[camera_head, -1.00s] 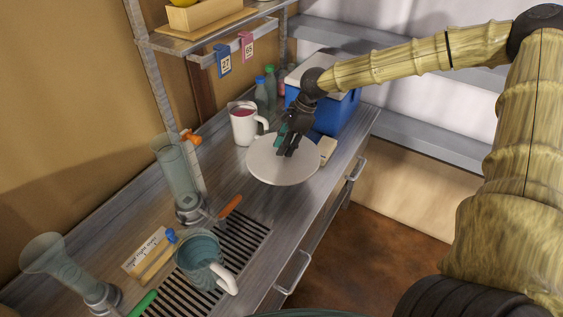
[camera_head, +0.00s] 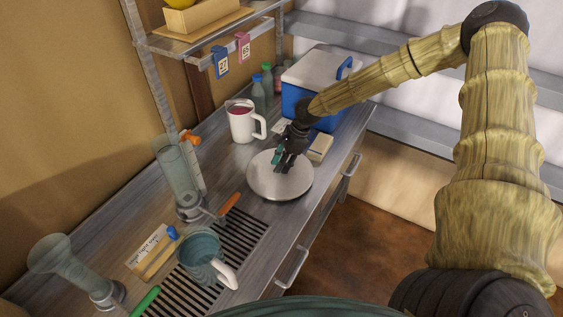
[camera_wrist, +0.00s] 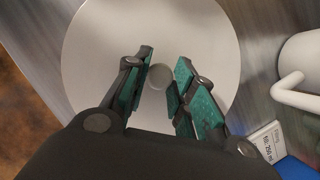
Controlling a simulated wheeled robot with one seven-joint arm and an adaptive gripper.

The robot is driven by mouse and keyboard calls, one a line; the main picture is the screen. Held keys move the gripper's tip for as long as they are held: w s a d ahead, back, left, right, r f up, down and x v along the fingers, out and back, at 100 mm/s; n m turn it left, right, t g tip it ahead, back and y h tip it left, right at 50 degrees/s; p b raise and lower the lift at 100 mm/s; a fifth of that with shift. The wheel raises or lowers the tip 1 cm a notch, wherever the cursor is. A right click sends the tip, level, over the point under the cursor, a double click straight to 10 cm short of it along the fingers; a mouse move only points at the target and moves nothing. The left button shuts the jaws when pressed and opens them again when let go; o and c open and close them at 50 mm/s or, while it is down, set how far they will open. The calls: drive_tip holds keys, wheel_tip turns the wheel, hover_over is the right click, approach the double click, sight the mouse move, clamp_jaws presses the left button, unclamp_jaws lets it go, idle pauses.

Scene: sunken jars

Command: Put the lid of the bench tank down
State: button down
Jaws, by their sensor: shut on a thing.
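The lid is a round pale grey disc (camera_head: 280,184) above or on the bench, right of the slotted grate. Whether it touches the bench top is hard to tell. My gripper (camera_head: 284,166) is over the lid and shut on its small round knob. In the wrist view, the knob (camera_wrist: 160,76) sits between the green finger pads of my gripper (camera_wrist: 158,82), with the disc (camera_wrist: 100,45) spread out behind. No tank opening shows; anything under the lid is hidden.
A white jug (camera_head: 242,122) of red liquid stands behind the lid. A blue cooler (camera_head: 335,115) and a small pale block (camera_head: 320,147) are close by. An orange-handled tool (camera_head: 228,204), the slotted grate (camera_head: 250,245) and a teal mug (camera_head: 201,258) lie nearer.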

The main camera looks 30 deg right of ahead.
drive_tip(key=shift+f, duration=0.1)
drive_tip(key=shift+f, duration=0.2)
drive_tip(key=c, duration=1.2)
unclamp_jaws()
drive_tip(key=shift+r, duration=0.15)
drive_tip(key=shift+b+v, duration=1.35)
drive_tip(key=shift+v, duration=4.7)
